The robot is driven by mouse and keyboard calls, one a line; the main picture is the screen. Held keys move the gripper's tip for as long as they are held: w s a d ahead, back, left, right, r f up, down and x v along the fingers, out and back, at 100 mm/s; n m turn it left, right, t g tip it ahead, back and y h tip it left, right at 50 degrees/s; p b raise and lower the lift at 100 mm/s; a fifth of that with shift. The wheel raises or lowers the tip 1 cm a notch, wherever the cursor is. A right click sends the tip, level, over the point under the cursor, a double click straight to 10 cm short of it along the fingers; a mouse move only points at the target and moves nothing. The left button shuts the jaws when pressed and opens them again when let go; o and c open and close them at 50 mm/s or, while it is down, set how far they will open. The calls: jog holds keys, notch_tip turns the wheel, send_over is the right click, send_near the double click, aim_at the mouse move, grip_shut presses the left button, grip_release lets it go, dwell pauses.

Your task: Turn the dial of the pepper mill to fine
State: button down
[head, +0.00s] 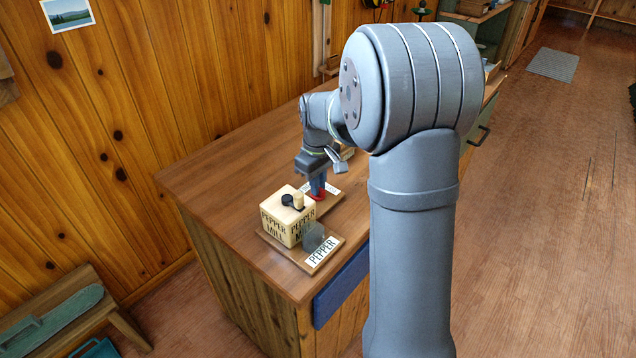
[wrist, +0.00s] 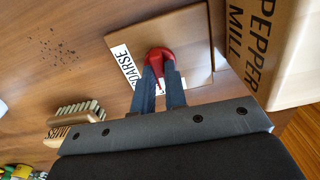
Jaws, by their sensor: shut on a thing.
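The pepper mill (head: 288,218) is a cream box lettered PEPPER MILL, standing on the counter near its front corner; part of it shows at the upper right of the wrist view (wrist: 272,45). The red dial (wrist: 158,56) sits on a brown board (wrist: 190,40) beside the mill, and a white label ending in "OARSE" is partly hidden behind my gripper. My gripper (wrist: 160,65) is shut on the red dial, its two dark fingers reaching it from above. In the head view the dial (head: 318,196) shows as a small red patch under the fingers. No word for fine is visible.
A brush (wrist: 78,112) lies on the counter (head: 215,170), near dark specks. The counter's left part is clear.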

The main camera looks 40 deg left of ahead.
jog(key=shift+n, duration=0.4)
jog(key=shift+r, duration=0.1)
jog(key=c, duration=1.5)
grip_release()
jog(key=shift+o, duration=0.2)
notch_tip(320, 180, up, 17)
jog(key=shift+r, duration=0.2)
notch_tip(320, 180, down, 18)
jog(key=shift+r, duration=0.2)
